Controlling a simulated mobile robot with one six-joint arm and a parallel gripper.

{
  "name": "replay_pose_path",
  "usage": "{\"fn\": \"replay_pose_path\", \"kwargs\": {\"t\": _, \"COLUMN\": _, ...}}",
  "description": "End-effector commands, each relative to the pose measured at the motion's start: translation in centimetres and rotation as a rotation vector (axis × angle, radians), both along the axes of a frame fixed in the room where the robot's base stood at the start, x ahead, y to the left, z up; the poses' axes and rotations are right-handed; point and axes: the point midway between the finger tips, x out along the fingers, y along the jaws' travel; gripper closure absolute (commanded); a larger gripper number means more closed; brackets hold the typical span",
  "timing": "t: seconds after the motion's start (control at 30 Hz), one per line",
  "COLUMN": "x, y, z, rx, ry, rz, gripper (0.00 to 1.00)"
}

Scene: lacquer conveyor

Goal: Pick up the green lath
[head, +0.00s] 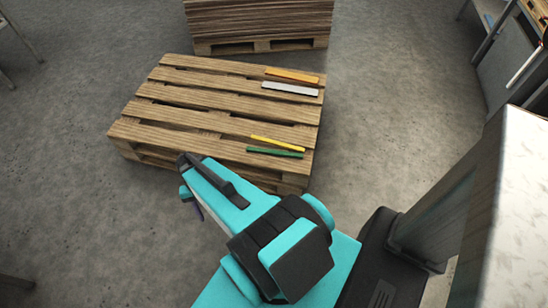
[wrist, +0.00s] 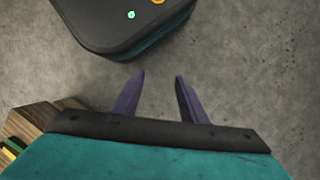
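The green lath (head: 275,153) lies on the near right part of a wooden pallet (head: 188,128), close to its near edge. A yellow lath (head: 277,143) lies just behind it. My gripper (wrist: 160,78) is open and empty, its two purple fingers apart over bare floor. In the head view my arm reaches to the front edge of the pallet, left of the green lath, and the gripper is mostly hidden behind the arm. In the wrist view the ends of the green lath (wrist: 8,155) and the yellow lath show at the lower left edge.
An orange piece (head: 292,76) and a white piece (head: 290,89) lie at the pallet's far right. A stacked pallet (head: 260,22) stands behind. A grey-white cabinet or post (head: 505,200) rises at the right. Grey floor is clear left and right of the pallet.

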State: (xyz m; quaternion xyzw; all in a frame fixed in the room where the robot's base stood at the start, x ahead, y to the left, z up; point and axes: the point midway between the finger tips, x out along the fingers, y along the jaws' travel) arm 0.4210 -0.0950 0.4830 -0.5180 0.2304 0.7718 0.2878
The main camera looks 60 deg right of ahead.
Motion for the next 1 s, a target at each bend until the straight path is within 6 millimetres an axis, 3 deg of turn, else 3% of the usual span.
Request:
{"fn": "replay_pose_path", "kwargs": {"t": 0.03, "x": 0.9, "y": -1.2, "z": -1.4, "rx": -0.005, "ry": -0.007, "rz": -0.056, "gripper": 0.61}}
{"fn": "replay_pose_path", "kwargs": {"t": 0.5, "x": 5.5, "y": -12.1, "z": -4.1, "rx": -0.038, "ry": -0.038, "rz": -0.542, "gripper": 0.61}}
{"fn": "replay_pose_path", "kwargs": {"t": 1.0, "x": 6.2, "y": -25.6, "z": -5.5, "rx": -0.048, "ry": -0.057, "rz": -1.048, "gripper": 0.61}}
